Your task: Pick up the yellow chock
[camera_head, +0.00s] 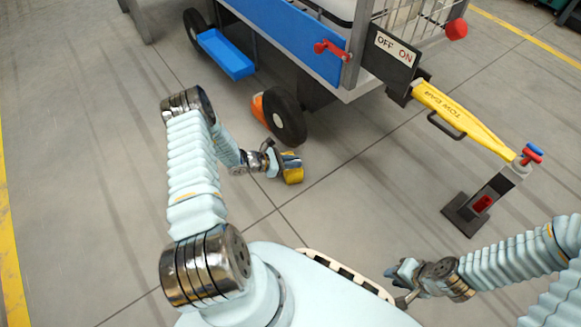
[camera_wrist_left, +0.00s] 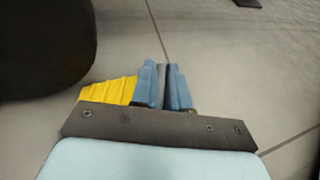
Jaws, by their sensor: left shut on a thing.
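The yellow chock (camera_head: 292,175) is in the head view, at the fingers of my left gripper (camera_head: 289,159), close to the cart's wheel. My left gripper is shut on the chock. In the left wrist view the ridged yellow chock (camera_wrist_left: 108,92) shows to the left of the blue fingers (camera_wrist_left: 166,84), which hide part of it. Whether the chock touches the floor is hard to tell. My right gripper (camera_head: 397,285) is at the lower right of the head view, away from the chock; its fingers are too small and turned to read.
A cart with a black wheel (camera_head: 286,115) stands just behind the chock; an orange chock (camera_head: 257,108) is beside that wheel. A blue tray (camera_head: 226,54) hangs low on the cart. A yellow tow bar (camera_head: 462,118) reaches right to a dark stand (camera_head: 484,203). The floor in front is clear.

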